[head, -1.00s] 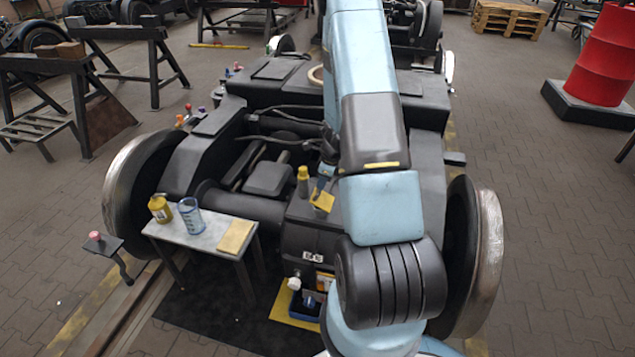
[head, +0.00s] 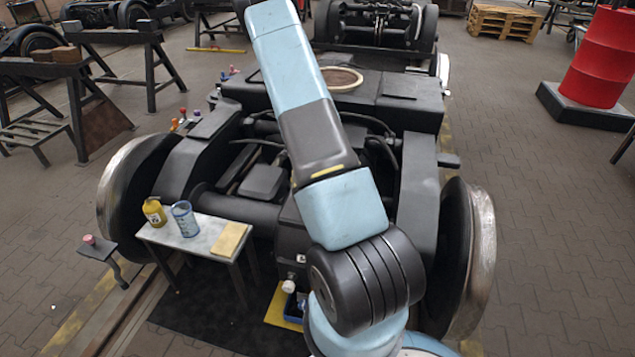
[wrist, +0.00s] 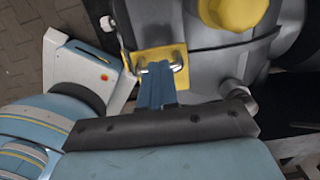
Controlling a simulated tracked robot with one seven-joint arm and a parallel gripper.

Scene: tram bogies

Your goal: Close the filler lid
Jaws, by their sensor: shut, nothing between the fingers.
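In the wrist view, a flat yellow plate (wrist: 152,54) with small metal fittings lies on the dark grey housing (wrist: 210,60). A round yellow cap (wrist: 235,10) stands near it at the top edge. I cannot tell for sure which of the two is the filler lid, or how far it is open. My gripper (wrist: 157,68) has blue fingers, shut and empty, with their tips over or against the plate; contact is unclear. In the head view my arm hides the gripper and both yellow parts on the bogie (head: 300,215).
A small table (head: 200,243) left of my arm holds a yellow can (head: 154,211), a clear blue-tinted beaker (head: 185,219) and a yellow cloth or pad (head: 231,238). Wheels (head: 468,255) flank the bogie. A red drum (head: 602,55) stands far right. The paved floor at right is open.

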